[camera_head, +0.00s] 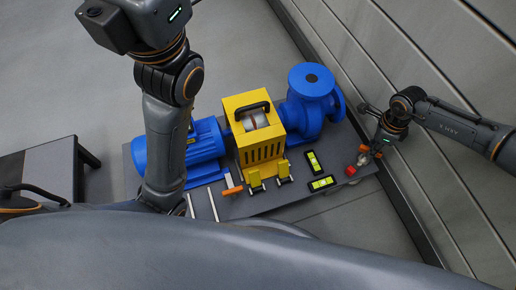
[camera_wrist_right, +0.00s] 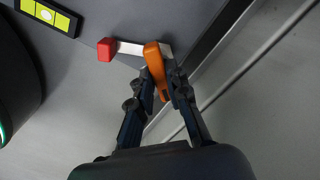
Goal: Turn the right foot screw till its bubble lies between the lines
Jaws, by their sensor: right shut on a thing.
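The right foot screw's orange handle (camera_wrist_right: 155,62) is between the two fingers of my right gripper (camera_wrist_right: 164,85), which is shut on it. In the head view my right gripper (camera_head: 374,148) is at the right end of the dark base plate (camera_head: 275,207). A red block (camera_wrist_right: 106,50) sits beside the handle, with a pale metal strip (camera_wrist_right: 131,48) between them. Two yellow-green vials in black frames, one upper (camera_head: 314,162) and one lower (camera_head: 322,183), lie on the plate. My left gripper is not visible.
A blue motor (camera_head: 205,143), a yellow guard (camera_head: 262,150) and a blue pump (camera_head: 306,105) stand on the plate. Another orange handle (camera_head: 232,191) is at its front. A ribbed wall (camera_head: 405,60) runs close along the right. A grey table (camera_head: 50,165) is at the left.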

